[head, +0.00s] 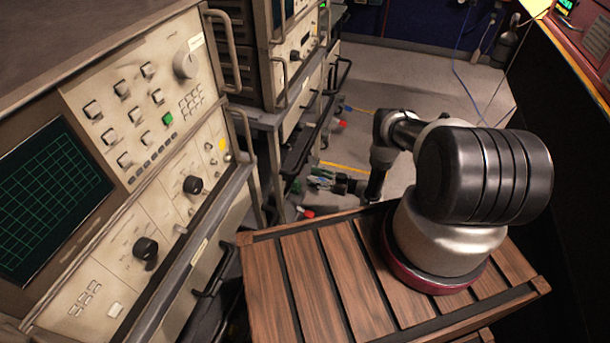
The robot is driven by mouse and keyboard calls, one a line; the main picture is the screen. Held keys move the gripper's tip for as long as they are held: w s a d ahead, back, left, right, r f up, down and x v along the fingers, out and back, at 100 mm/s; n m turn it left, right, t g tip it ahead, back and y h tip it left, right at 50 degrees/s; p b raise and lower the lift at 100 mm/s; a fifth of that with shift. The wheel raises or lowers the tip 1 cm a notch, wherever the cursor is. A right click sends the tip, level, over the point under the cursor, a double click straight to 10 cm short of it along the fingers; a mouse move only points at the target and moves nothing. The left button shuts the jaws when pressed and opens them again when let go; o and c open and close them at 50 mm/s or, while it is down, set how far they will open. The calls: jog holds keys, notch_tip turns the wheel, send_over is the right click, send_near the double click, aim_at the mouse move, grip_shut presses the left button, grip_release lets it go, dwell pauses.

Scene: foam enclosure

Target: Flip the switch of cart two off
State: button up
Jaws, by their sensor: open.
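My gripper (318,178) is in the head view, right of centre, low beside the farther instrument cart. Its jaws are open and I see nothing between them. The near instrument cart (150,140) fills the left, with a dark gridded screen, black knobs, rows of buttons and one green lit button (168,119). A farther instrument cart (297,50) stands behind it, with handles and panel controls. No label shows which is cart two. I cannot pick out its switch; the farther cart's front is seen at a steep angle.
Metal handles (247,135) stick out from the cart fronts. Grey floor (410,85) lies open behind my arm. A dark panel with a yellow edge (570,60) closes off the right.

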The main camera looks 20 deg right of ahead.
jog(key=v, duration=0.6)
jog(key=shift+d, duration=0.2)
jog(key=shift+s, duration=0.1)
jog(key=shift+r, duration=0.1)
jog(key=shift+c, duration=1.4)
jog(key=shift+n, duration=0.3)
jog(key=w+r, duration=0.1)
jog(key=r, duration=0.1)
jog(key=w+r, duration=0.1)
jog(key=r, duration=0.1)
jog(key=w+d+r, duration=0.1)
jog(key=w+r, duration=0.1)
jog(key=shift+w+r, duration=0.15)
jog(key=shift+r, duration=0.25)
grip_shut()
jog(key=s+a+r+g+h, duration=0.1)
jog(key=s+a+r, duration=0.1)
jog(key=s, duration=0.2)
jog(key=w+a+f, duration=0.5)
jog(key=w+a, duration=0.1)
jog(key=a, duration=0.2)
jog(key=shift+a+f+h, duration=0.2)
jog(key=shift+h, duration=0.1)
